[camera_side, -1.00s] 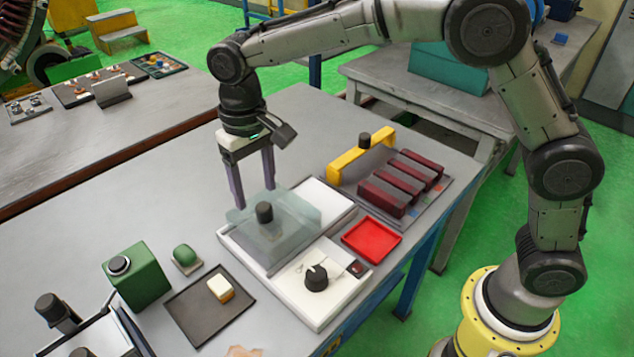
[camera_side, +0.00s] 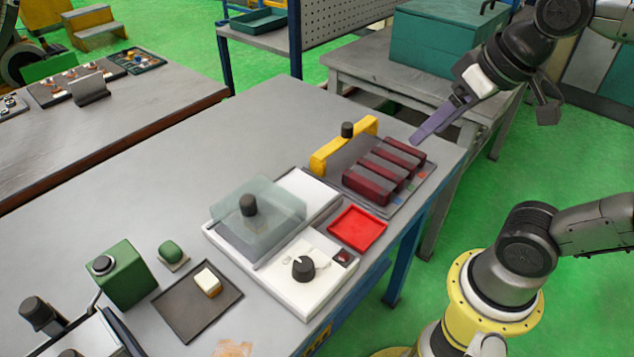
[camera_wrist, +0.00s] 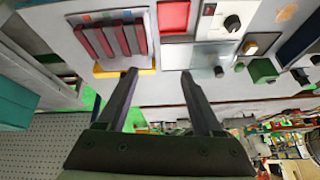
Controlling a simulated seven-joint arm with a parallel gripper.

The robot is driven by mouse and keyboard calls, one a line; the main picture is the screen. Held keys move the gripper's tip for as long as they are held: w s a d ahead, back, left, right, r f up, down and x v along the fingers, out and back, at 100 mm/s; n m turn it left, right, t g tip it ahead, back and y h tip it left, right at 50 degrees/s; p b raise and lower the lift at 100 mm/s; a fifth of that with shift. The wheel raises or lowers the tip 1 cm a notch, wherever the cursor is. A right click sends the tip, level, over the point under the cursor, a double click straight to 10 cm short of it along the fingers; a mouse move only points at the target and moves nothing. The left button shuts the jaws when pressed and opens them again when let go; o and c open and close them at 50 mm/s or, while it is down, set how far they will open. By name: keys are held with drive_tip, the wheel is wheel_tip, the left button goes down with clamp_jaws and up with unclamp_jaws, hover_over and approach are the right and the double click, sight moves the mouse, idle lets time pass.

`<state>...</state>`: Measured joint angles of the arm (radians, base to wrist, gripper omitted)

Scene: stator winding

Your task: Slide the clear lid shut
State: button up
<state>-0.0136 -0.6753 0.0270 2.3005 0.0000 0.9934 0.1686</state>
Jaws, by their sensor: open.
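The clear lid (camera_side: 278,211) is a see-through plate with a black knob (camera_side: 248,205) on top. It lies over the dark part of a white base unit (camera_side: 318,190), whose white strip on the far right side is uncovered. The lid also shows in the wrist view (camera_wrist: 207,56), beyond the fingertips. My gripper (camera_side: 428,128) is well away from the lid, raised near the table's right edge by the dark red bars. Its fingers (camera_wrist: 158,74) are apart with nothing between them in the wrist view.
Dark red bars (camera_side: 385,170) and a yellow handle (camera_side: 343,145) stand right of the base. A red tray (camera_side: 357,229) sits beside it. A black dial (camera_side: 303,268) rises from its front. A green box (camera_side: 125,275) is at left. The table behind the lid is clear.

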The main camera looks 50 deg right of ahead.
drive_tip(key=shift+n, duration=0.8)
drive_tip(key=s+f, duration=0.2)
drive_tip(key=f, duration=0.1)
drive_tip(key=s+f, duration=0.1)
drive_tip(key=f, duration=0.1)
drive_tip(key=shift+d, duration=0.15)
drive_tip(key=w+r+n, duration=0.2)
drive_tip(key=w+r, duration=0.2)
drive_tip(key=r, duration=0.4)
drive_tip(key=w+a+r+n+g, duration=0.1)
drive_tip(key=w+a+r, duration=0.2)
drive_tip(key=w, duration=0.3)
drive_tip(key=w+a+r+n+g, duration=0.2)
drive_tip(key=w+a, duration=0.1)
drive_tip(key=w, duration=0.2)
drive_tip(key=n+g, duration=0.3)
hover_over(247, 199)
wheel_tip(247, 199, down, 10)
wheel_tip(247, 199, down, 13)
drive_tip(key=shift+f, duration=0.1)
